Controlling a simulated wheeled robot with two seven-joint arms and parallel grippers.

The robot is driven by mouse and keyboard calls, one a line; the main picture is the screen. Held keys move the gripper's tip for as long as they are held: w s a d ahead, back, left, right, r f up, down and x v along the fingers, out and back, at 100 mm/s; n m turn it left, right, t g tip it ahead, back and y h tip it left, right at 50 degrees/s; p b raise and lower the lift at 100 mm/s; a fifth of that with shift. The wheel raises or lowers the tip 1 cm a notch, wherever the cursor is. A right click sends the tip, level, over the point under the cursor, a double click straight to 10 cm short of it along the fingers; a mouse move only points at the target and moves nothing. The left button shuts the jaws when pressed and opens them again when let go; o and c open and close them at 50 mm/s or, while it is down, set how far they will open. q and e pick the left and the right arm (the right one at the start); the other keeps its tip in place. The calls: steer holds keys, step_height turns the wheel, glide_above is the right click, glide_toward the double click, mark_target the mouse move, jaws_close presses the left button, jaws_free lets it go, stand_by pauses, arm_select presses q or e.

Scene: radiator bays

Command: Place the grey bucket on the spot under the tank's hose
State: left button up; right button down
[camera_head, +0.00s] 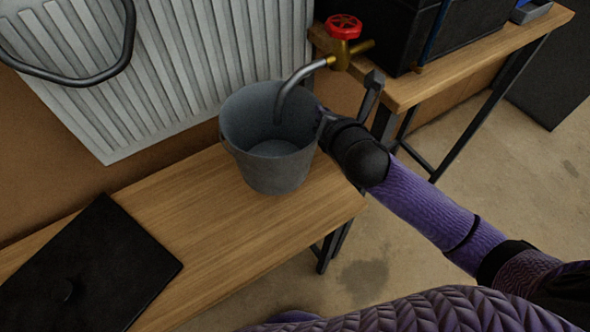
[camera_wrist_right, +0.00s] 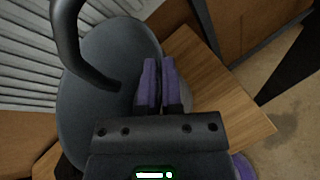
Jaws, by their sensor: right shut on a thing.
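The grey bucket (camera_head: 268,178) is upright at the right end of the low wooden bench (camera_head: 215,222); I cannot tell whether its base touches the wood. The grey hose (camera_head: 297,80) of the tank (camera_head: 410,35) curves down from a brass tap with a red handle (camera_head: 343,26), and its end is over the bucket's opening. My right gripper (camera_head: 324,120) is shut on the right side of the bucket's rim. In the right wrist view the purple fingers (camera_wrist_right: 159,75) are closed at the bucket's wall (camera_wrist_right: 95,120). The spot under the bucket is hidden. My left gripper is out of view.
A ribbed white radiator (camera_head: 185,75) stands behind the bench. A flat black panel (camera_head: 85,275) lies on the bench's left part. A higher wooden table (camera_head: 445,77) bears the tank at the right. A bent dark pipe (camera_head: 100,70) hangs at upper left.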

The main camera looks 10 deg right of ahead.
step_height(320, 180, down, 9)
steer(key=d+b, duration=0.1)
steer(key=b, duration=0.3)
steer(key=shift+w+f, duration=0.15)
steer(key=shift+w, duration=0.25)
steer(key=c, duration=0.8)
jaws_free()
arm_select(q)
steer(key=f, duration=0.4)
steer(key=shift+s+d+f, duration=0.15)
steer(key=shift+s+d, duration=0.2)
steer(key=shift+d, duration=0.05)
